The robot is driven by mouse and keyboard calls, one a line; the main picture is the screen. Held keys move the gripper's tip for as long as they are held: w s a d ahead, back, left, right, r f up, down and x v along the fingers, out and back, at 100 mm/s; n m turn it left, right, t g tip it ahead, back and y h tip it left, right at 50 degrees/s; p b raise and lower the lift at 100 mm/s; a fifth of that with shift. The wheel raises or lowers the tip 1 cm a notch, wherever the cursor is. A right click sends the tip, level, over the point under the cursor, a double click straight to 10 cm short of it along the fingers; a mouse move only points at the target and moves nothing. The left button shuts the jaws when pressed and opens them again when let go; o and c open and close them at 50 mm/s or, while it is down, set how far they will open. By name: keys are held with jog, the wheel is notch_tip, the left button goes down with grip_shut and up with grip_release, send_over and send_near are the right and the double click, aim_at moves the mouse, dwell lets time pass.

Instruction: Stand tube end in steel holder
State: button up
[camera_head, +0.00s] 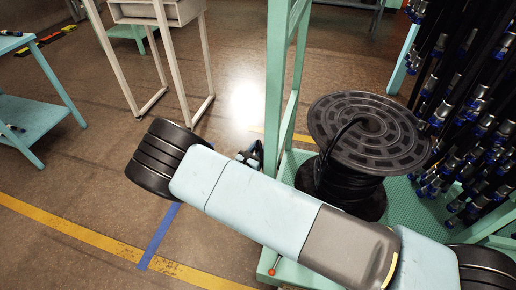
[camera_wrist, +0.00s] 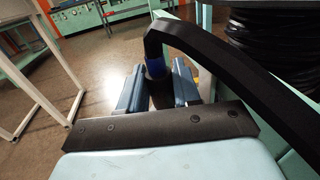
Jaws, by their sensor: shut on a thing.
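My gripper (camera_wrist: 158,88) is shut on a black tube end with a blue band, seen between its two blue-grey fingers in the wrist view. The black tube (camera_wrist: 215,42) bends over at the top and runs off to the right. In the head view my gripper (camera_head: 252,155) is mostly hidden behind my light-blue arm, and only a small dark and blue part shows. I cannot make out a steel holder in either view.
A black cable reel (camera_head: 368,130) stands on a green platform (camera_head: 408,215) to the right. Many hoses with blue and silver fittings (camera_head: 470,130) hang at the far right. A green post (camera_head: 277,80) rises beside my arm. A pale stand (camera_head: 158,20) and open floor lie left.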

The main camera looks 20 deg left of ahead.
jog(key=shift+f, duration=0.4)
jog(key=o, duration=1.1)
jog(key=shift+o, duration=0.2)
jog(key=shift+s, duration=0.1)
jog(key=s+a, duration=0.1)
jog(key=s, duration=1.2)
jog(key=shift+s, duration=0.25)
jog(key=shift+a, duration=0.1)
